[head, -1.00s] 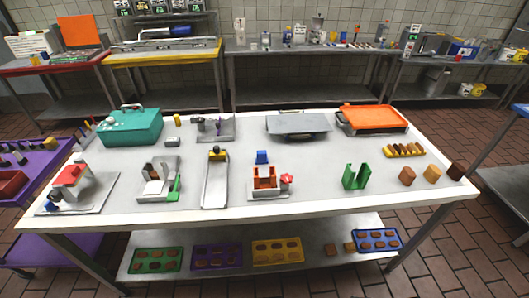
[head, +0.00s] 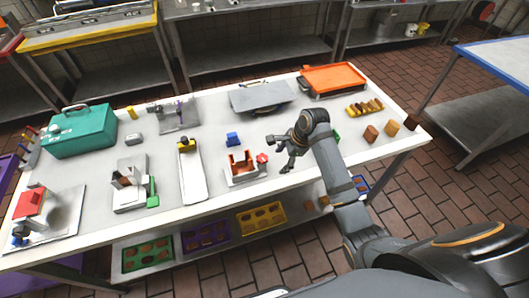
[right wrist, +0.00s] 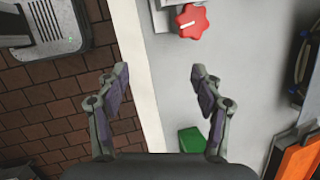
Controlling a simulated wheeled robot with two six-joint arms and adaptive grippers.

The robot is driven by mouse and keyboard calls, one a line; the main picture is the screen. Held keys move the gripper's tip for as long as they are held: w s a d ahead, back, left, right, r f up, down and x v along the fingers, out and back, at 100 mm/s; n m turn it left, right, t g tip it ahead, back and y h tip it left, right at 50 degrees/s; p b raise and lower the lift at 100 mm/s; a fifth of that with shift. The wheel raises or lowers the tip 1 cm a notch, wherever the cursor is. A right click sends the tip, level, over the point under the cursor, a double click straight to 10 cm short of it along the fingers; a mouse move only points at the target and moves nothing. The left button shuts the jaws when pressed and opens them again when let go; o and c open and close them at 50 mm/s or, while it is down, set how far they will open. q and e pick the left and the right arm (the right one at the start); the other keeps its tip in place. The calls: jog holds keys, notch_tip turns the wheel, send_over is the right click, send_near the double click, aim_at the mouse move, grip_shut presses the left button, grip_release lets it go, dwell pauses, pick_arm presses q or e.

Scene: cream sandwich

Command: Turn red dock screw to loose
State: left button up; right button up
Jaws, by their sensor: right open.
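The red dock screw (head: 262,158) is a small red star-shaped knob on the right side of the orange-and-white dock (head: 242,166) near the table's front edge. In the right wrist view the red screw (right wrist: 192,21) shows at the top, with a white mark on its face. My right gripper (head: 277,154) is open and empty, just right of the screw and apart from it. In the right wrist view its two fingers (right wrist: 160,74) stand wide, with the table's edge between them. My left gripper is not in view.
A green holder (right wrist: 191,140) lies near my right gripper, mostly hidden by my arm in the head view. An orange tray (head: 334,78) stands at the back right.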

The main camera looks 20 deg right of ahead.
aim_at(263, 158)
jog(key=w+a+r+m, duration=0.1)
jog(key=w+r+m, duration=0.3)
jog(key=r, duration=0.2)
jog(key=shift+m+y, duration=0.3)
jog(key=shift+y, duration=0.1)
jog(key=p+x, duration=0.2)
jog(key=x, duration=0.8)
jog(key=shift+s+a+f, duration=0.15)
jog(key=shift+f, duration=0.05)
jog(key=c, duration=1.2)
